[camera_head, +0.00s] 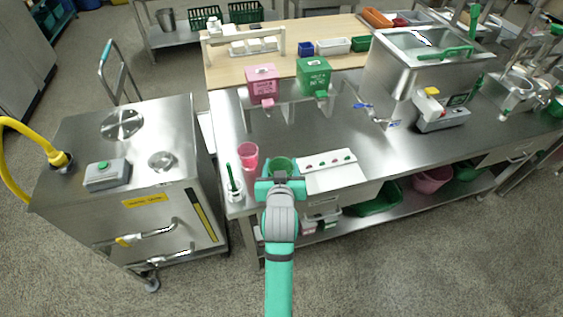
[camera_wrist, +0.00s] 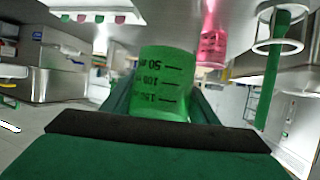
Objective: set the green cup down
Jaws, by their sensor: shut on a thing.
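The green cup (camera_wrist: 165,82) is translucent with dark measuring marks and fills the middle of the wrist view, where it looks upside down. In the head view the green cup (camera_head: 281,164) shows just beyond my gripper (camera_head: 281,182), near the front edge of the steel table (camera_head: 330,130). My gripper is shut on the cup; in the wrist view its dark pad and green body lie across the bottom. Whether the cup's base touches the table is hidden from me.
A pink cup (camera_head: 248,156) stands just left of the green cup. A green brush in a holder (camera_head: 233,185) is at the table's left corner. A white board (camera_head: 331,172) with small coloured knobs lies close on the right. Bare steel lies behind the cup.

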